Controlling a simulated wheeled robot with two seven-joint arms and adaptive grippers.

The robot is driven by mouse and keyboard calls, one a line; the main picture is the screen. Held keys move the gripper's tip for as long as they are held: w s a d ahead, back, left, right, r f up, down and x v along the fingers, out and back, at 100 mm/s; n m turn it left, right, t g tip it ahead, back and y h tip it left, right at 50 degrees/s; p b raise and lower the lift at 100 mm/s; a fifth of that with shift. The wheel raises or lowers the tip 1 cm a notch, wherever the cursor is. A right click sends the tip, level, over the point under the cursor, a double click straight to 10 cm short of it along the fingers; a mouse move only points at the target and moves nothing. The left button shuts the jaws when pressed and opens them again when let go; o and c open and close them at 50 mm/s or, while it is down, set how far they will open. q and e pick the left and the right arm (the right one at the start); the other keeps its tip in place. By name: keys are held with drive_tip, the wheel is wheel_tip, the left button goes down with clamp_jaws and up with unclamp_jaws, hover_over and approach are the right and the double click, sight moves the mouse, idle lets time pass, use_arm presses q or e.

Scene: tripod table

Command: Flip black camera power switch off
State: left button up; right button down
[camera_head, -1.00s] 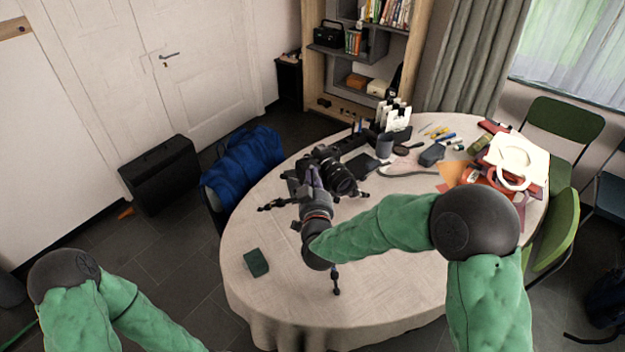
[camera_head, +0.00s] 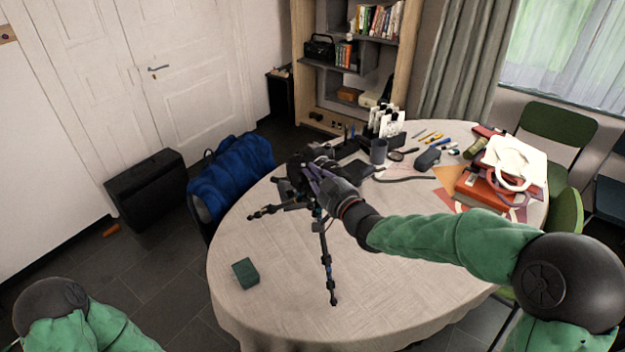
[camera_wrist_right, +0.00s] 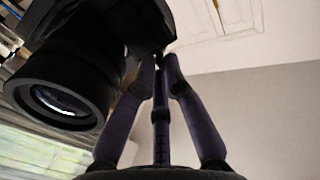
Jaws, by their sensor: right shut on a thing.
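The black camera (camera_head: 297,168) sits on top of a small black tripod (camera_head: 325,262) on the round table. My right gripper (camera_head: 312,172) reaches in from the right and covers part of the camera. In the right wrist view the camera body (camera_wrist_right: 150,20) and its lens (camera_wrist_right: 65,100) fill the upper left. My right gripper's purple-grey fingers (camera_wrist_right: 160,62) come together at the lower edge of the camera body and are shut on it. The power switch cannot be made out. My left arm shows at the lower left, with its gripper out of view.
The table (camera_head: 400,290) has a pale cloth. A dark green box (camera_head: 245,273) lies at its front left. The front right is clear.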

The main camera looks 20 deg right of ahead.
drive_tip(key=shift+r+n+y, duration=0.2)
drive_tip(key=shift+n+y, duration=0.1)
idle(0.4)
drive_tip(key=c, duration=1.4)
unclamp_jaws()
drive_tip(key=shift+c, duration=0.2)
drive_tip(key=shift+f, duration=0.1)
drive_tip(key=v, duration=1.2)
drive_tip(key=shift+d, duration=0.1)
